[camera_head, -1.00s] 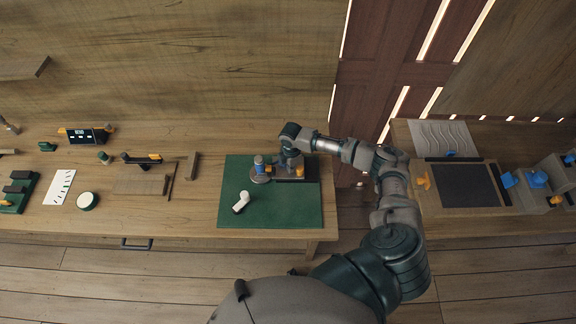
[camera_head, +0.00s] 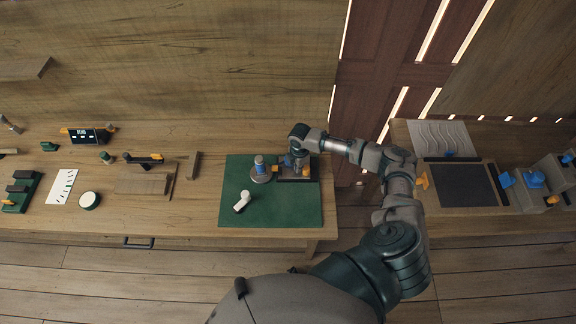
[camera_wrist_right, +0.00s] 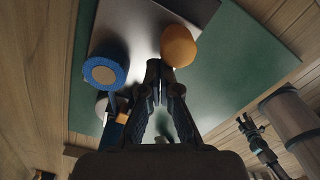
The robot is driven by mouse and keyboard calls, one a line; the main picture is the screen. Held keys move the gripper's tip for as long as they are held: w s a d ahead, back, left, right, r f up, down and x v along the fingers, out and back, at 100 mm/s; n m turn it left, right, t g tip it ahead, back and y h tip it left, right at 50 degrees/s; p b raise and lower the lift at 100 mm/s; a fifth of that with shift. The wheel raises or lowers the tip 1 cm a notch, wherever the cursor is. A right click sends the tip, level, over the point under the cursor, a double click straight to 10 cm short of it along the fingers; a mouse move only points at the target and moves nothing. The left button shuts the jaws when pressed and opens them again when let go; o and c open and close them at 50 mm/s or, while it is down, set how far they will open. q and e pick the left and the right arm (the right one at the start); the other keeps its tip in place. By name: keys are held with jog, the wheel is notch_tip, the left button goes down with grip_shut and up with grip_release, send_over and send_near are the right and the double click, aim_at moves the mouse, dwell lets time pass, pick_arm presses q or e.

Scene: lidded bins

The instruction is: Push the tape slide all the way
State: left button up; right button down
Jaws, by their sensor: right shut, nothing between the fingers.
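The tape device stands on the green mat (camera_head: 270,212). It has a dark base (camera_head: 312,171), a blue-topped post (camera_head: 260,166) at its left and an orange knob (camera_head: 306,172). The wrist view shows the round orange knob (camera_wrist_right: 178,45), the blue ribbed roll (camera_wrist_right: 105,72) and a grey metal plate (camera_wrist_right: 128,28). My right gripper (camera_head: 297,163) is over the device. In the wrist view its fingertips (camera_wrist_right: 165,72) are together and empty, right beside the orange knob; I cannot tell whether they touch it. My left gripper is out of view.
A white piece (camera_head: 241,202) lies on the mat, left of the device. The mat's front right is clear. Another bench with a dark panel (camera_head: 462,185) stands at right.

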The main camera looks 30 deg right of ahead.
jog(key=shift+s+d+p, duration=0.25)
jog(key=shift+s+d, duration=0.1)
jog(key=shift+d, duration=0.2)
jog(key=shift+s+d+p, duration=0.2)
jog(key=shift+s+d, duration=0.1)
jog(key=shift+d, duration=0.25)
jog(key=shift+w+a+r+p, duration=0.1)
jog(key=shift+w+a+p, duration=0.25)
jog(key=shift+a, duration=0.35)
notch_tip(320, 180, up, 3)
jog(key=shift+f+p, duration=0.1)
jog(key=shift+p, duration=1.15)
jog(key=shift+r, duration=0.25)
notch_tip(320, 180, up, 4)
jog(key=shift+f, duration=0.25)
